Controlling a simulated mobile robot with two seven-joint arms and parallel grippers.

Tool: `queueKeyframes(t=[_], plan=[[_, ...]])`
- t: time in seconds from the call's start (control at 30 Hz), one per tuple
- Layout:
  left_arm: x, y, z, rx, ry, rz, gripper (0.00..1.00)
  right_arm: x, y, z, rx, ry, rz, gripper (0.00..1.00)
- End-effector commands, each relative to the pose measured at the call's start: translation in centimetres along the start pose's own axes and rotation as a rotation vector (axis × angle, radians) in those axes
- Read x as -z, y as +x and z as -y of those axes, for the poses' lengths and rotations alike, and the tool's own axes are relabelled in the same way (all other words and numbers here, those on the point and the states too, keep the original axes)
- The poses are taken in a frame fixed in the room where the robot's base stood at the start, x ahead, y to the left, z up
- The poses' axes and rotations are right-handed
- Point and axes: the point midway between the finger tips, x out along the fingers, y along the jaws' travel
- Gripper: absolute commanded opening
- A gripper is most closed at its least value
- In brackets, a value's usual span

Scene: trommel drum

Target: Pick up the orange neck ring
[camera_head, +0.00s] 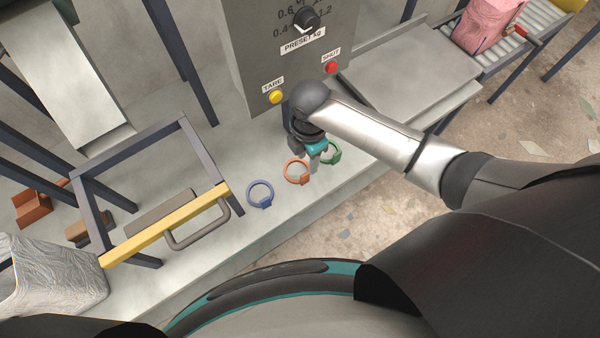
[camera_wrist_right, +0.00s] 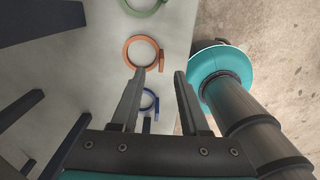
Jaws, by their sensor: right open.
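The orange neck ring (camera_head: 297,172) lies on the grey bench between a blue ring (camera_head: 260,194) and a green ring (camera_head: 332,153). My right gripper (camera_head: 316,163) is above the bench at the right side of the orange ring. In the right wrist view the orange ring (camera_wrist_right: 142,51) lies beyond the fingertips, a little left of the middle of the gap. My right gripper (camera_wrist_right: 158,72) is open, with nothing between its fingers. The green ring (camera_wrist_right: 143,4) is cut by the top edge there, and the blue ring (camera_wrist_right: 149,100) shows between the fingers, lower down. My left gripper is not seen.
A grey control box (camera_head: 285,45) with a dial and yellow and red buttons stands behind the rings. A dark frame with a yellow bar (camera_head: 165,226) stands left of the blue ring. The bench's front edge is close to the rings.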

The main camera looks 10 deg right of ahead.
Motion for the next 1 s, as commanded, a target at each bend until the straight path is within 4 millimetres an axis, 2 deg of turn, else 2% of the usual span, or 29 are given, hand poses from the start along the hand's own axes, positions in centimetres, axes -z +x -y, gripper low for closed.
queueKeyframes(t=[0.03, 0.1, 0.47, 0.7, 0.8, 1.0], plan=[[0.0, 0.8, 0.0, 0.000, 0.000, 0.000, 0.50, 0.0, 1.4, 0.0, 0.002, 0.001, -0.001, 0.45], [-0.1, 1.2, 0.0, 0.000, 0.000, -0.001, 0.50, 0.0, 2.5, 0.0, 0.001, 0.002, 0.000, 0.45], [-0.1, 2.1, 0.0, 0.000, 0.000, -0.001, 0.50, 0.3, 5.0, 0.1, 0.000, 0.002, -0.001, 0.45], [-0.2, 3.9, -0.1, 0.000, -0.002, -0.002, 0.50, 0.8, 8.6, 0.4, -0.001, 0.004, 0.000, 0.45], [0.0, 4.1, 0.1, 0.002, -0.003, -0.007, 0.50, 0.8, 9.2, 0.4, -0.001, 0.003, 0.001, 0.45], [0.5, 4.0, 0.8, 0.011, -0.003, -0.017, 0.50, 0.8, 9.0, 0.4, -0.003, 0.002, 0.001, 0.45]])
